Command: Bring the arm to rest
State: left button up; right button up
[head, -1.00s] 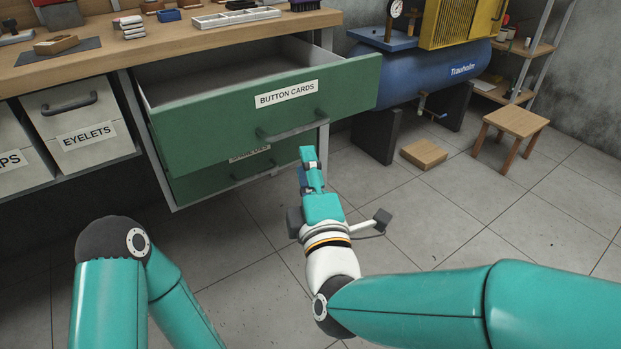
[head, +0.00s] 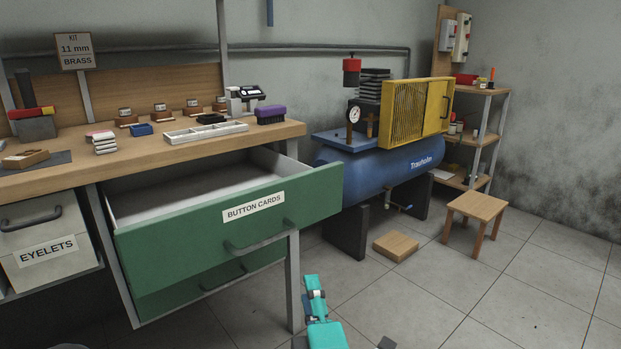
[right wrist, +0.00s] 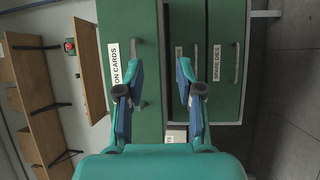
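My right gripper (head: 315,291) shows at the bottom middle of the head view, in front of and below the open green drawer (head: 190,232) labelled BUTTON CARDS. In the right wrist view its two fingers (right wrist: 160,100) stand apart with nothing between them, in front of the drawer fronts. It appears clear of the drawer handle (head: 260,240). The drawer is pulled out, and the part of its inside that shows looks empty. My left gripper is not in either view.
The workbench (head: 110,163) carries a divided white tray (head: 206,132), a purple brush (head: 271,114) and small blocks. A blue compressor (head: 385,170), a wooden stool (head: 475,208) and a flat box (head: 396,245) stand to the right. The floor at the lower right is clear.

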jog(key=w+d+f+m+g+h, duration=0.1)
jog(key=w+d+f+g+h, duration=0.15)
jog(key=d+f, duration=0.65)
jog(key=s+d+f+m+g+h+p, duration=0.1)
jog(key=s+d+f+m+g, duration=0.15)
jog(key=f, duration=0.65)
jog(key=s+d+f+m+g+p, duration=0.15)
jog(key=d+f, duration=0.25)
jog(key=f, duration=0.5)
jog(key=s+a+f+m+g+y, duration=0.1)
jog(key=s+f+m+g+y, duration=0.2)
jog(key=s+f+m+g, duration=1)
jog(key=s+a+f+m+t, duration=0.1)
jog(key=s+a+m+t, duration=0.15)
jog(key=s, duration=0.65)
notch_tip(320, 180, up, 38)
jog(key=m+g+p, duration=0.1)
jog(key=p, duration=3.7)
jog(key=shift+w+d, duration=0.25)
jog(key=shift+d, duration=0.15)
